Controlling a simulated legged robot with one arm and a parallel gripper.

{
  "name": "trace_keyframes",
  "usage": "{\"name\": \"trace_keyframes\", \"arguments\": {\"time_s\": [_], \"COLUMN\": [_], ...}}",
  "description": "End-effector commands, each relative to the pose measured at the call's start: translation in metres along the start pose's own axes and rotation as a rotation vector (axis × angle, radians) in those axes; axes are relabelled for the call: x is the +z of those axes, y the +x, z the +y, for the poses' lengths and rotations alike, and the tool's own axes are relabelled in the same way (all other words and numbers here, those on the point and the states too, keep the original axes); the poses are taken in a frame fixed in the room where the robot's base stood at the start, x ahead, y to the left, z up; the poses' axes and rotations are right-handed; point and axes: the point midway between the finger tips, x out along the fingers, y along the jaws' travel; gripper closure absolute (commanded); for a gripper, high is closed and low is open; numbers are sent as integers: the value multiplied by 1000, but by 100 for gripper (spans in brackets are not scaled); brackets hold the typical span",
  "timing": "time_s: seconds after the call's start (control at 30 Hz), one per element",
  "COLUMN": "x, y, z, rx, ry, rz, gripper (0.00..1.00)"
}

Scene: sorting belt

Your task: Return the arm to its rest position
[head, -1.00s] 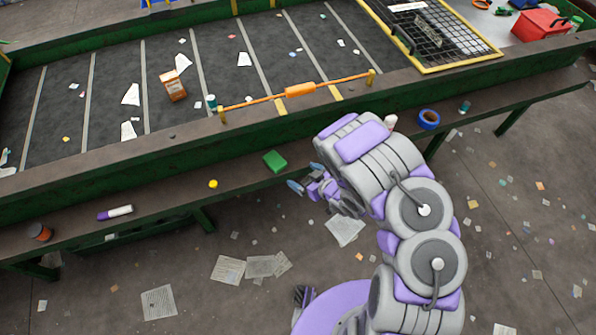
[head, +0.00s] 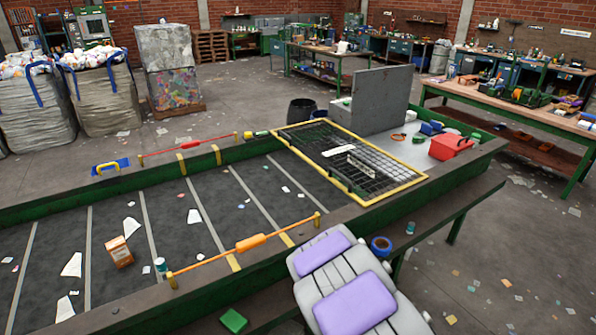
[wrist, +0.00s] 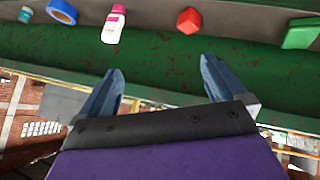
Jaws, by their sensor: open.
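My gripper (wrist: 160,88) is in the wrist view, with its two blue-grey fingers spread apart and nothing between them. It faces the green side of the belt frame (wrist: 165,55), below a ledge with small objects. In the head view my grey and purple arm shows at the bottom, right of centre, in front of the belt. The gripper itself is hidden in the head view.
On the ledge are a blue tape roll (wrist: 62,11), a white and pink bottle (wrist: 114,24), a red block (wrist: 189,20) and a green block (wrist: 301,33). The belt carries an orange box (head: 119,251) and paper scraps. A red toolbox (head: 451,146) stands beside the wire grate (head: 350,160).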

Motion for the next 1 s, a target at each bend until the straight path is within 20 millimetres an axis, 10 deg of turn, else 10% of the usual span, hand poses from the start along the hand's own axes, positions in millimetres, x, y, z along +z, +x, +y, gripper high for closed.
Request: {"name": "trace_keyframes", "arguments": {"time_s": [0.2, 0.47, 1.0], "x": [7, 31, 80], "y": [-67, -159, -356], "z": [59, 83, -1], "rx": [144, 213, 24], "ry": [110, 280, 576], "rz": [-173, -376, -741], "gripper": [2, 2, 2]}}
